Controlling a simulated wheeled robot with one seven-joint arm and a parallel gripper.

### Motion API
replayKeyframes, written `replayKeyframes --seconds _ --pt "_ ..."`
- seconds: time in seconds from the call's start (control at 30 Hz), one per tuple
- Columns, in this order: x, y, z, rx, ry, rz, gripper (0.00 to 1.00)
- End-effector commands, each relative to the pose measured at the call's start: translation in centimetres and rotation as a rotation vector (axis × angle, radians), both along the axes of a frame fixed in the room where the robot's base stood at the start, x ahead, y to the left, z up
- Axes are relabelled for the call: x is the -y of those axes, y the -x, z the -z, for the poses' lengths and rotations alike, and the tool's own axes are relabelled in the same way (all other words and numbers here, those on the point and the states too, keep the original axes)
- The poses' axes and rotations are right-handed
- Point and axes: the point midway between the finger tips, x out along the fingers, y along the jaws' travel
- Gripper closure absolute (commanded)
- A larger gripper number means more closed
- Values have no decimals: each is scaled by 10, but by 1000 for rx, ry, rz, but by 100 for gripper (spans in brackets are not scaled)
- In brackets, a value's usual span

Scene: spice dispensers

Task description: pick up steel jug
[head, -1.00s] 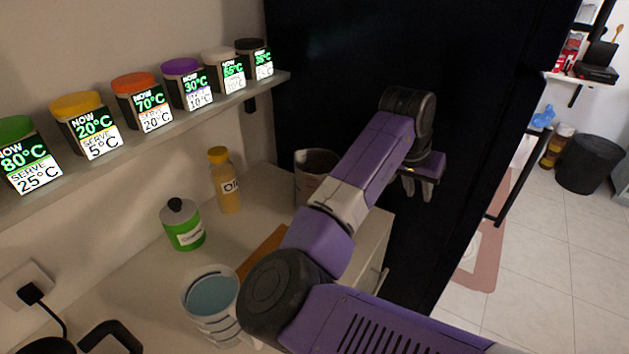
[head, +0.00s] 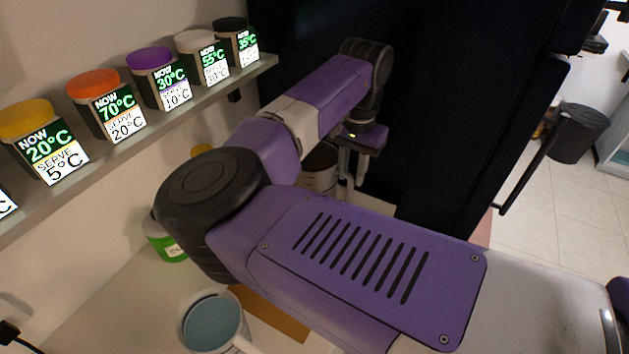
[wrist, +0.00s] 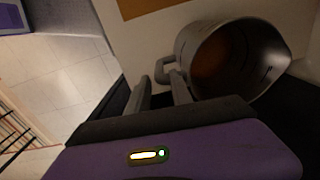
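The steel jug (wrist: 232,62) stands at the far right end of the counter, its open mouth and brownish inside facing the wrist camera. Its handle (wrist: 165,66) points toward my gripper (wrist: 160,80). My gripper's two fingers are apart, with the handle at and just beyond the gap between the tips. I cannot tell whether either finger touches it. In the head view the jug (head: 319,168) is partly hidden behind my arm, and my gripper (head: 350,188) hangs fingers-down at its right side.
A white pitcher (head: 213,322) and a brown board (head: 270,315) are on the counter near my arm. A green jar (head: 166,246) is partly hidden. A shelf (head: 120,148) with several labelled spice jars runs along the wall. A black panel (head: 440,100) stands behind the jug.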

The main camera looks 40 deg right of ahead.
Motion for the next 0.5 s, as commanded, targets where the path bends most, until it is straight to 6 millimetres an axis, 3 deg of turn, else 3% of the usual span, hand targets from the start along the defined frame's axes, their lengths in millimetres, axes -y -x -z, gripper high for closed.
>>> replayKeyframes --seconds 0.3,0.5 --pt "1 0 41 0 -1 0 74" --pt "1 0 46 1 0 0 74"
